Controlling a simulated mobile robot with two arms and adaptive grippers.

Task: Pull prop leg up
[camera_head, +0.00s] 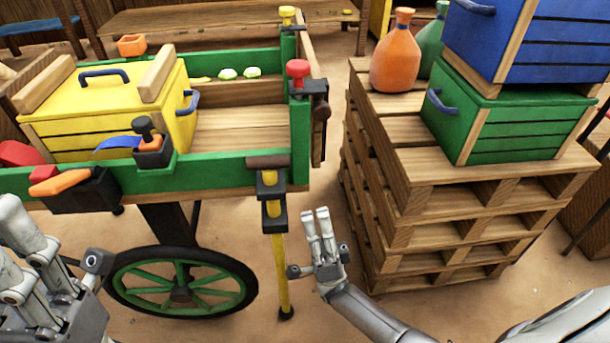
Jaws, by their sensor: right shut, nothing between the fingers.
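The prop leg (281,270) is a yellow pole with a black foot. It hangs upright from a black and yellow bracket (271,187) at the near right corner of the green cart (215,178), and its foot is at or close to the floor. My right gripper (316,214) is just right of the leg, with its fingers pointing up. It is shut and empty, and I cannot tell whether it touches the leg. My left gripper (35,250) is at the left edge, partly cut off, in front of the cart; its finger state is unclear.
A green-spoked wheel (182,283) carries the cart, left of the leg. A yellow crate (110,105) rides in the cart. Stacked pallets (420,190) on the right bear a green crate (500,125), a blue crate (540,40) and jugs. A strip of floor separates cart and pallets.

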